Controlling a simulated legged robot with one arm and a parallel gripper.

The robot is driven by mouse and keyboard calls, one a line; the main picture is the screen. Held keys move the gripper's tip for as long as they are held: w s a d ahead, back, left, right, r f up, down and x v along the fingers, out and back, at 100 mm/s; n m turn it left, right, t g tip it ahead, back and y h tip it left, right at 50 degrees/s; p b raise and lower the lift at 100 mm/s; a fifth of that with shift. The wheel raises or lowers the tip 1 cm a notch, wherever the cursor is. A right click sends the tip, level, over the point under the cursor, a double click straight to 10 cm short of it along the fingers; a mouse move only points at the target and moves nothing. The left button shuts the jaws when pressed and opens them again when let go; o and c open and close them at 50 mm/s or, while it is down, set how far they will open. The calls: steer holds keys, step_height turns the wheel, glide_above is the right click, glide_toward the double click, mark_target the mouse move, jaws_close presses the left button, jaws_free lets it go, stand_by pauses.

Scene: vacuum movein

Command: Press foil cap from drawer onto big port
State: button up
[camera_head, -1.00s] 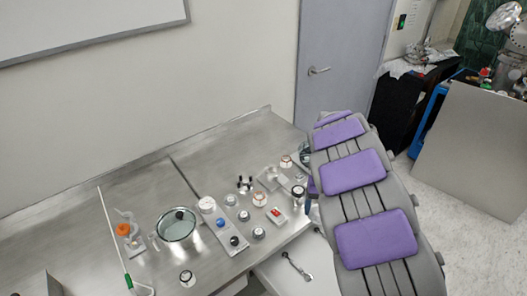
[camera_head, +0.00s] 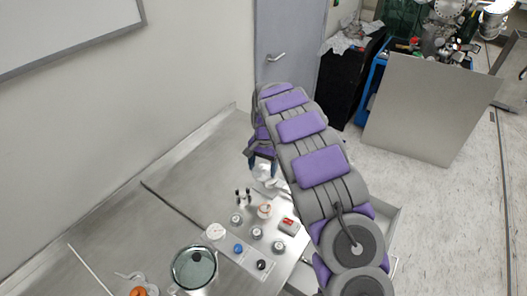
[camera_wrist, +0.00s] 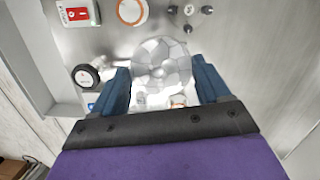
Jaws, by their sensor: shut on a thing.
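The foil cap (camera_wrist: 162,62) is a silver, faceted, crinkled dome in the wrist view, between the two blue fingers of my gripper (camera_wrist: 162,82). My gripper is shut on it and holds it over the steel table. In the head view my gripper (camera_head: 262,163) points down over the table's far right part, with a pale silver piece just below it. The foil cap hides what lies directly under it, and I cannot make out the big port. The drawer (camera_head: 390,222) stands open on the right, partly behind my arm.
A glass-lidded pot (camera_head: 194,267) is at the front. The table's back left is clear.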

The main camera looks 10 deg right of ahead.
mark_target(265, 165)
steer(key=w+d+m+p, duration=0.2)
steer(key=w+d+m, duration=0.2)
steer(key=d, duration=0.2)
steer(key=a+f, duration=0.2)
steer(key=a, duration=0.1)
steer(key=a+f+b, duration=0.1)
steer(key=shift+s+a, duration=0.2)
steer(key=shift+d+f, duration=0.1)
steer(key=shift+f, duration=0.25)
steer(key=d+f, duration=0.2)
steer(key=d, duration=0.1)
steer(key=shift+y+b, duration=0.3)
steer(key=shift+b, duration=0.05)
steer(key=shift+d+f, duration=0.1)
steer(key=shift+f, duration=0.35)
steer(key=shift+a+f, duration=0.1)
steer(key=shift+a, duration=1.45)
steer(key=shift+d, duration=1.65)
steer(key=shift+a+f, duration=0.25)
steer(key=shift+a, duration=0.3)
steer(key=shift+d, duration=0.15)
steer(key=shift+s+d+f, duration=0.1)
steer(key=shift+d, duration=0.1)
